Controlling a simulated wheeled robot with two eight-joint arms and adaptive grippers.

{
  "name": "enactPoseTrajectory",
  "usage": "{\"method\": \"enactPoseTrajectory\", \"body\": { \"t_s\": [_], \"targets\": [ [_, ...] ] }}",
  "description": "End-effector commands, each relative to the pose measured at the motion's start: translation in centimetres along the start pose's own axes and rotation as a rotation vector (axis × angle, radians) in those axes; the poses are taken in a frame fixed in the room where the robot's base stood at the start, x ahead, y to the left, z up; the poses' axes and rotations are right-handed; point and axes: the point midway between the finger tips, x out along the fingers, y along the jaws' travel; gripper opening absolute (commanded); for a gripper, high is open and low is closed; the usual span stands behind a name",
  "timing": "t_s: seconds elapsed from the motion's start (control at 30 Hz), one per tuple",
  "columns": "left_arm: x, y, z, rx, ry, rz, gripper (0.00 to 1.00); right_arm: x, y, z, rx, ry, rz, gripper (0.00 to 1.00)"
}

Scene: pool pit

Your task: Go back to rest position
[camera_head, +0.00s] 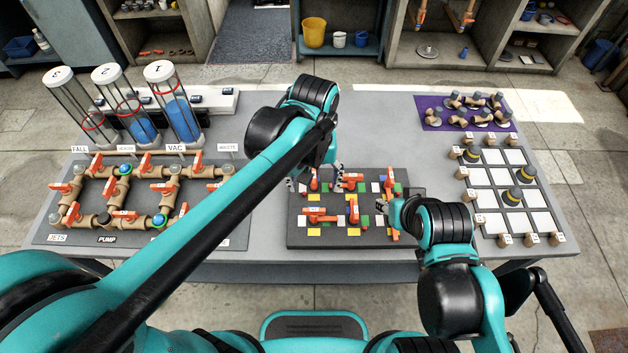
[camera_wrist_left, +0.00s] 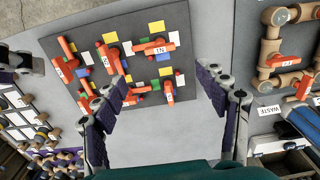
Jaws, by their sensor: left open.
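My left gripper (camera_head: 315,178) is over the dark board (camera_head: 295,236) in the middle of the table. In the left wrist view the left gripper (camera_wrist_left: 165,85) has its two fingers spread wide, with nothing between them. Orange valve handles (camera_head: 319,214) lie on the board among coloured squares; the handles also show in the left wrist view (camera_wrist_left: 155,47). My right gripper (camera_head: 388,212) is at the board's right edge, beside an orange handle. Its fingers are partly hidden, and I cannot tell whether it touches the handle.
A pipe panel (camera_head: 112,238) with orange valves and several clear tubes (camera_head: 180,112) stands at the left. A grid board (camera_head: 505,243) with yellow-black pieces is at the right. A purple mat (camera_head: 432,114) holds fittings at the back right. The table (camera_head: 375,115) is clear behind the dark board.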

Motion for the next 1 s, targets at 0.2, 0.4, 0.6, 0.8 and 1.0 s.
{"method": "enactPoseTrajectory", "body": {
  "t_s": [0.2, 0.4, 0.6, 0.8, 1.0],
  "targets": [
    [0.0, 0.0, 0.0, 0.000, 0.000, 0.000, 0.72, 0.0, 0.0, 0.0, 0.000, 0.000, 0.000, 0.40],
    [0.0, 0.0, 0.0, 0.000, 0.000, 0.000, 0.72, 0.0, 0.0, 0.0, 0.000, 0.000, 0.000, 0.40],
    [0.0, -1.3, 0.2, -0.002, 0.030, 0.014, 0.72, 0.2, 0.0, 0.1, 0.000, 0.000, 0.000, 0.40],
    [0.3, -7.4, 1.4, -0.005, 0.204, 0.063, 0.72, 1.0, 0.0, 0.7, 0.000, 0.000, 0.000, 0.40],
    [1.8, -13.7, 3.5, 0.002, 0.433, 0.060, 0.72, 1.8, 0.0, 1.3, 0.000, 0.000, 0.000, 0.40]
  ]
}}
